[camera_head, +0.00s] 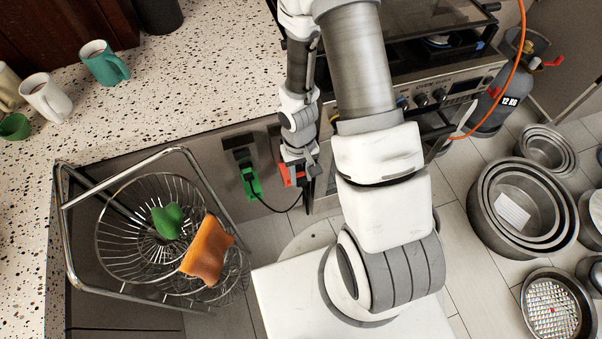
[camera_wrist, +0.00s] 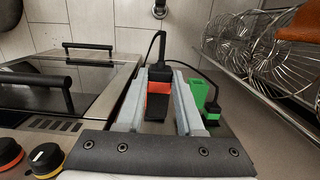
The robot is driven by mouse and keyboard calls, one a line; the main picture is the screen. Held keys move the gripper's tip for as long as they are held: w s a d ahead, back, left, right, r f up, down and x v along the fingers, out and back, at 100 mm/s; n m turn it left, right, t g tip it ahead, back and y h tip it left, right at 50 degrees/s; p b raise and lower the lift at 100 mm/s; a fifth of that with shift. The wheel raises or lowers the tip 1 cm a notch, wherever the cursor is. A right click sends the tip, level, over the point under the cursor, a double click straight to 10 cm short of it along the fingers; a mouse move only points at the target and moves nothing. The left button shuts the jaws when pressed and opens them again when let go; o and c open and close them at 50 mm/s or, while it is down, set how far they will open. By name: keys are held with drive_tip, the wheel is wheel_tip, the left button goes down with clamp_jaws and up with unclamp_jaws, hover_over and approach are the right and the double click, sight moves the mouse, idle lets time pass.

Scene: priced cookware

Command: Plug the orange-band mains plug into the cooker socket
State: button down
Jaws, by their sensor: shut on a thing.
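My gripper (camera_wrist: 159,78) is shut on the orange-band mains plug (camera_wrist: 158,87), a black plug with an orange-red band between the two grey fingers. A black cable loops from the plug. In the head view my gripper (camera_head: 299,166) holds the plug (camera_head: 289,178) near the dark panel beside the cooker (camera_head: 430,97). A green-marked plug or fitting (camera_head: 249,181) sits just left of it on the panel, apart from it. It also shows right of my fingers in the wrist view (camera_wrist: 198,92). I cannot make out the cooker socket's opening; my arm may hide it.
A wire rack (camera_head: 68,205) with baskets holding a green and an orange cloth stands at the left. Mugs (camera_head: 104,63) sit on the speckled counter. Cake tins (camera_head: 483,215) stand on the floor at the right. A gas cylinder (camera_head: 492,105) with an orange hose stands beside the cooker.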

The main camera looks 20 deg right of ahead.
drive_tip(key=shift+w, duration=0.1)
drive_tip(key=shift+w, duration=2.75)
drive_tip(key=shift+w, duration=1.7)
drive_tip(key=shift+w, duration=0.35)
drive_tip(key=shift+w, duration=0.2)
drive_tip(key=shift+c, duration=2.3)
unclamp_jaws()
